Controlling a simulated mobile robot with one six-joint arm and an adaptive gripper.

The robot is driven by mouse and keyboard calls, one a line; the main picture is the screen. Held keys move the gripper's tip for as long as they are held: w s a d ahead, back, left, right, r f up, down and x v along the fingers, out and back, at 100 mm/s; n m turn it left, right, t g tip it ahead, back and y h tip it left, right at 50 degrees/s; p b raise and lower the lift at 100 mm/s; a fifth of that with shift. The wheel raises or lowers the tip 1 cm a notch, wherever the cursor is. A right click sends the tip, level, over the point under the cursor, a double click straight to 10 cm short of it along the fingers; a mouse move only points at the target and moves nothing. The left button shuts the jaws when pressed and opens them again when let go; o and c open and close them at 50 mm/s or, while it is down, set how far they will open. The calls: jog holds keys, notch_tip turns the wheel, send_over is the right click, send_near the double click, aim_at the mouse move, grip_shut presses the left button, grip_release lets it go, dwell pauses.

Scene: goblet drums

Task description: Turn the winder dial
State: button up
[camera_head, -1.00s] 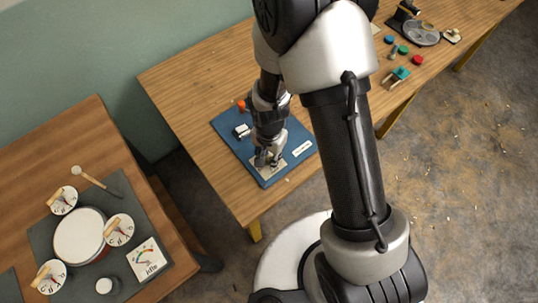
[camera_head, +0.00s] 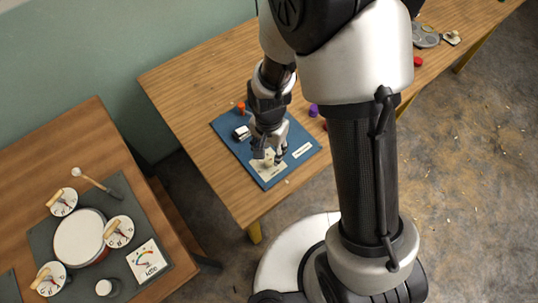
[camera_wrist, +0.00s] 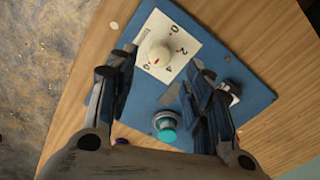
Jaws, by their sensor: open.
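The dial is a cream round knob (camera_wrist: 158,56) with a small red mark, on a white plate (camera_wrist: 184,33) numbered 0, 2 and 4 in the wrist view. The plate lies on a blue board (camera_wrist: 253,92), which also shows on the wooden table in the head view (camera_head: 228,123). My gripper (camera_wrist: 159,76) is open, its fingers on either side of the knob's line in the picture, with nothing between them touching it visibly. In the head view my gripper (camera_head: 270,159) is over the front of the board and partly hides the plate.
Purple (camera_head: 313,110) and red (camera_head: 417,61) pieces lie to the right.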

notch_tip(320, 180, up, 7)
jog(key=shift+f, duration=0.2)
dwell(0.5)
notch_tip(320, 180, up, 14)
jog(key=n+t, duration=0.2)
jog(key=n, duration=0.1)
send_over(270, 160)
jog(key=s+d, duration=0.4)
jog(key=d, duration=0.2)
jog(key=s+d+r+n+t, duration=0.2)
jog(key=s+d+r+n, duration=0.1)
jog(key=s+r, duration=0.4)
jog(key=s+d, duration=0.1)
jog(key=s, duration=0.2)
jog(key=shift+d+r+n+t, duration=0.3)
jog(key=shift+d, duration=0.1)
